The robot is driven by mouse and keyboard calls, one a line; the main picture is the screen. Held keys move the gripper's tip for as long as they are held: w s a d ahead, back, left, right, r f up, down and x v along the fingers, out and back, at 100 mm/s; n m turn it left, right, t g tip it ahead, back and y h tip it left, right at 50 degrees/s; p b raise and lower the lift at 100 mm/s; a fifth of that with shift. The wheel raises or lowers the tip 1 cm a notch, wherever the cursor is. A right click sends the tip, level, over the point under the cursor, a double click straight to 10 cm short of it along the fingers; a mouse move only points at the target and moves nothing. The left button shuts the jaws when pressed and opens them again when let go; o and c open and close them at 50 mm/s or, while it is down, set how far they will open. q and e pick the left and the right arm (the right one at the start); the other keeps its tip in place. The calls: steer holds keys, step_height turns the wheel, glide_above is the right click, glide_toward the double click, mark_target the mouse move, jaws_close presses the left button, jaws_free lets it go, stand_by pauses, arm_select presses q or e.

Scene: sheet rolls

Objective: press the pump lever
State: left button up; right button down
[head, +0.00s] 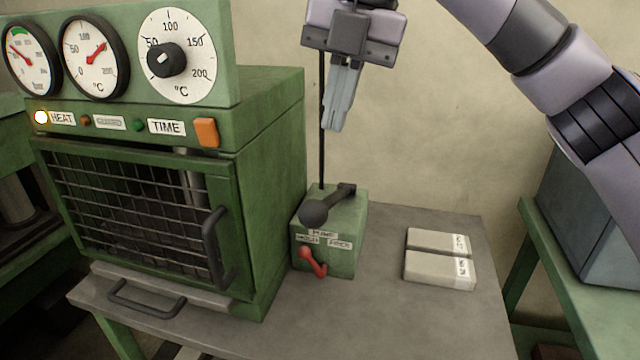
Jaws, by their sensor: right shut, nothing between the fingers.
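The green pump box (345,243) stands on the grey bench, to the right of the press cabinet. On its top is the dark pump lever (332,199), lying low with its round black knob toward the front left. A small red lever (313,262) is on the box's front, below white labels. My right gripper (333,128) is shut and empty, pointing down in the air above the pump, apart from the lever. A thin black vertical rod (321,165) shows beside the fingers and runs down to the box. My left gripper is not in view.
The green press cabinet (272,170) with gauges, a lit HEAT lamp (41,117) and a barred door fills the left. Two pale blocks (438,268) lie on the bench (385,325) at right. The bench is clear between them and the pump.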

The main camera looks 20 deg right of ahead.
mark_target(315, 201)
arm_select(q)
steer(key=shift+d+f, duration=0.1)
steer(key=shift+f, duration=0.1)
arm_select(e)
steer(key=f, duration=0.3)
steer(key=a+f, duration=0.1)
steer(key=f, duration=0.5)
steer(key=shift+w+a+f, duration=0.35)
steer(key=shift+a+f, duration=0.05)
